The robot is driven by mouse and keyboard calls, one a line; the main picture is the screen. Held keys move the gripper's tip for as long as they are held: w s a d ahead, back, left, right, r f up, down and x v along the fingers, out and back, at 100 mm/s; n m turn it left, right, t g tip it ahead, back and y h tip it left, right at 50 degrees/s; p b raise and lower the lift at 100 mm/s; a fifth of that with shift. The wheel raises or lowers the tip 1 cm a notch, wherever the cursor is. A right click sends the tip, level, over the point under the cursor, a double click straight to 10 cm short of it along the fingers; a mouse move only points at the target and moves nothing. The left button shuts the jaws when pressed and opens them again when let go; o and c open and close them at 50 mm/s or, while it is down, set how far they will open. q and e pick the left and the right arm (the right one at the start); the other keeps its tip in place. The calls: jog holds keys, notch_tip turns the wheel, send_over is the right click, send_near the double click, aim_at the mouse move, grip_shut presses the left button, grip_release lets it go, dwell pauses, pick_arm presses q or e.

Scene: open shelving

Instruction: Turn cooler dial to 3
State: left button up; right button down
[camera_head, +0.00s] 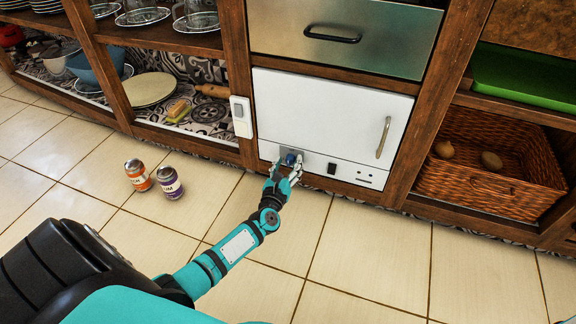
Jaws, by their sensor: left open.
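The cooler (330,115) is a white box with a door, set low in the wooden shelving, and its handle (384,137) is a vertical metal bar at the right. The dial (291,158) is a dark blue knob on a grey plate at the lower left of the cooler's front. My left gripper (291,169) is open at the dial, with its fingers around or just in front of it. I cannot tell whether they touch it. The fingers partly cover the dial, and its numbers cannot be read. My right gripper is not in view.
A black switch (332,168) sits right of the dial. A wicker basket (490,190) fills the lower right shelf. The floor before the cooler is clear right of my arm.

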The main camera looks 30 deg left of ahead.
pick_arm(q)
jog(key=shift+c, duration=0.2)
grip_shut()
